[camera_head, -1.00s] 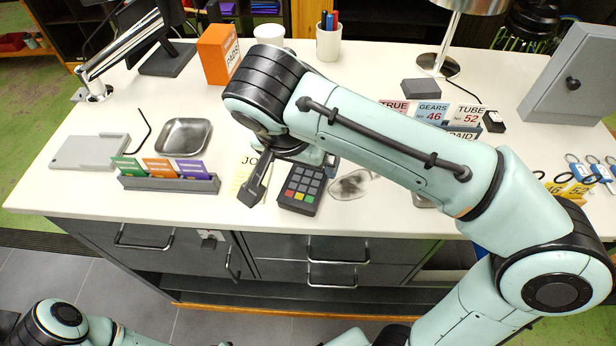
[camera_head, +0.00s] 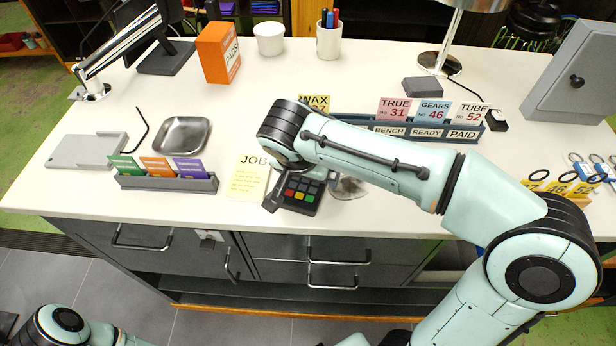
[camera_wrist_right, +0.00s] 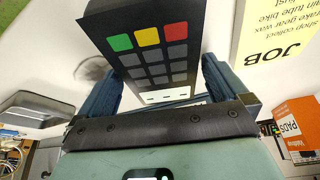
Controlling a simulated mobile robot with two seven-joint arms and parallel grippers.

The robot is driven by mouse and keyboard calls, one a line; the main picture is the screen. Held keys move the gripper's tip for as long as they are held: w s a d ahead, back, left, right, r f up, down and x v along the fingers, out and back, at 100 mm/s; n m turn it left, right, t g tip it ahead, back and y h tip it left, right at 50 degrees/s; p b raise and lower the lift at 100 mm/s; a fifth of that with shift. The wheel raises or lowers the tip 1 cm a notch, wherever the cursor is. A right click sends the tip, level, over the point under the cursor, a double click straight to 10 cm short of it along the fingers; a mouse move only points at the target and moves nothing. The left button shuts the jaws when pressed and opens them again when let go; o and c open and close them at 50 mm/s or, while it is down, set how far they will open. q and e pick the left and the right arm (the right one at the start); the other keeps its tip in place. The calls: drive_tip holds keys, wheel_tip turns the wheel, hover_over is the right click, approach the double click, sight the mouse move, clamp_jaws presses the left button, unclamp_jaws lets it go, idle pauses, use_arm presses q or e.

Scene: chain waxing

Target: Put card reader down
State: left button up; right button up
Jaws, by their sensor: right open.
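The card reader (camera_head: 302,196) is a dark box with grey keys and a row of red, yellow and green ones. It is at the front of the counter (camera_head: 330,95), right of the yellow JOB note (camera_head: 246,178). My right gripper (camera_head: 298,184) is over its back part, one dark finger showing at the reader's left side. In the right wrist view the reader (camera_wrist_right: 155,60) sits between the two open blue-grey fingers (camera_wrist_right: 160,82). The reader's underside is hidden, so contact with the counter is unclear. My left gripper is out of view.
A card rack (camera_head: 168,183) and a metal tray (camera_head: 182,136) stand left of the note. A long sign holder (camera_head: 350,127) lies behind my right arm. Key tags (camera_head: 575,188) are at the right.

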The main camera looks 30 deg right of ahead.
drive_tip(key=c, duration=1.2)
